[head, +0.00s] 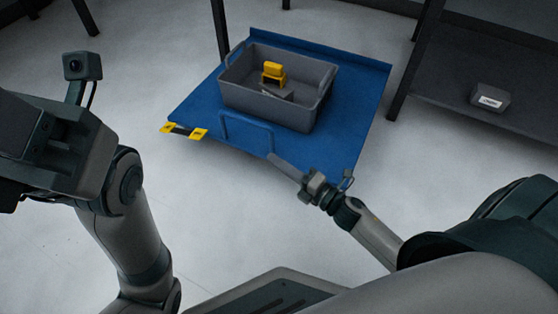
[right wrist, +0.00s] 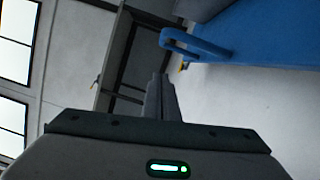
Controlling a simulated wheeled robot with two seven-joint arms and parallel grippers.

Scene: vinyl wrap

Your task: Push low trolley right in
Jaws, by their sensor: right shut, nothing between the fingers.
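The low trolley (head: 200,100) is a flat blue platform with a raised back edge and a blue loop handle (head: 246,118) at its front. The handle also shows in the right wrist view (right wrist: 195,44). My right gripper (head: 272,157) is shut and empty. Its fingertips are close to the trolley's front edge, just right of the handle; I cannot tell whether they touch. In the right wrist view its closed fingers (right wrist: 160,80) point toward the area beside the handle. My left gripper's body shows at the left edge of the head view, but its fingers cannot be made out.
A grey bin (head: 262,98) on the trolley holds a yellow item (head: 273,72) and a dark grey one. Yellow-and-black tape (head: 184,131) lies by the trolley's left front corner. Dark rack posts stand behind and to the right; a shelf there holds a labelled box (head: 490,97). The floor in front is clear.

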